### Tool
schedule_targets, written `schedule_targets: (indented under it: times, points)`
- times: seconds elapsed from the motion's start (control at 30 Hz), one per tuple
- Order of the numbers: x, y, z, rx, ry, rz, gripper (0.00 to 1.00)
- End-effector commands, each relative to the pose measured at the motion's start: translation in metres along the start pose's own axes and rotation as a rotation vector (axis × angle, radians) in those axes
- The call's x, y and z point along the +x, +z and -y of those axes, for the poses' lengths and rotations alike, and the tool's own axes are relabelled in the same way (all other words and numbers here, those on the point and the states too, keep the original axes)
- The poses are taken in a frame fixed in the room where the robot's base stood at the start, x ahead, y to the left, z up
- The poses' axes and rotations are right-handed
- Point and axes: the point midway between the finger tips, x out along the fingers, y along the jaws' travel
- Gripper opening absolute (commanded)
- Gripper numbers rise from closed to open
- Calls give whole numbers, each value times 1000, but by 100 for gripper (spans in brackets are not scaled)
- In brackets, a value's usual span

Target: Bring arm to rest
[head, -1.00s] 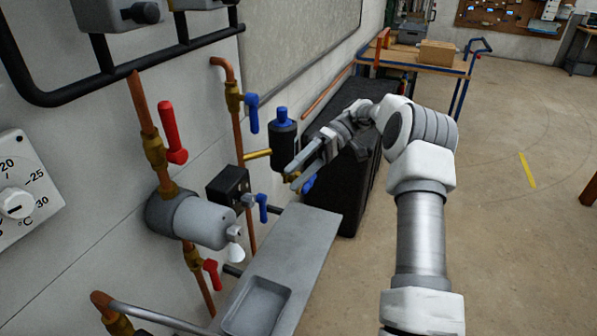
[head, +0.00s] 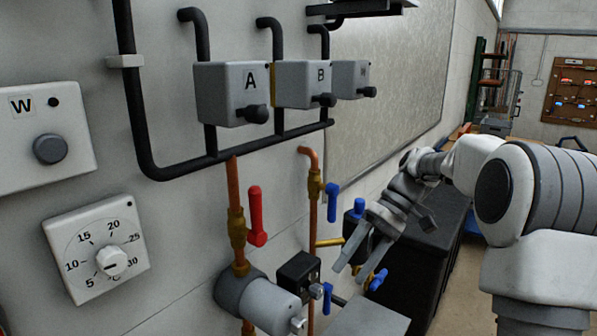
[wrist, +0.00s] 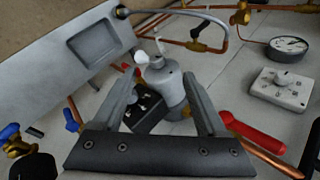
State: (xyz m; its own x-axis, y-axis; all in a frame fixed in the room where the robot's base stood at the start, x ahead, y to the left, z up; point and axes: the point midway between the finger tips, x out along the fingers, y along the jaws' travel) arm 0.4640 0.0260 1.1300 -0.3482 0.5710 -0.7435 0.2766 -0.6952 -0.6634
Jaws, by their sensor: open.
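My gripper (head: 362,262) is open and empty in the head view, at the end of my arm in front of the wall piping. Its two fingers are apart and point down and left. Left of it in the head view are a grey cylindrical pump (head: 262,303) and a small black box (head: 299,275). In the wrist view the open fingers frame the pump (wrist: 163,80) and the black box (wrist: 148,112). I cannot tell the exact gap between the fingers and these parts; no contact shows.
Red lever (head: 256,215) and blue lever (head: 333,201) valves stick out from copper pipes. Grey boxes A (head: 230,95) and B (head: 300,84) hang above. A thermostat dial (head: 97,250) is at left. A black cabinet (head: 425,255) and a grey shelf (head: 368,318) lie behind and below my gripper.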

Motion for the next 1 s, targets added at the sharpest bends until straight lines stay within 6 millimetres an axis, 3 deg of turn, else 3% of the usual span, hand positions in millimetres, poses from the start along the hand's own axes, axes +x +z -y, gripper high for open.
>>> schedule_targets:
  times: [0.03,0.2,0.5,1.0]
  points:
    - [0,8,12,16,55,-8,75]
    - [1,36,35,84,227,-57,75]
    - [5,93,63,174,489,-206,75]
    - [23,187,72,229,755,-576,75]
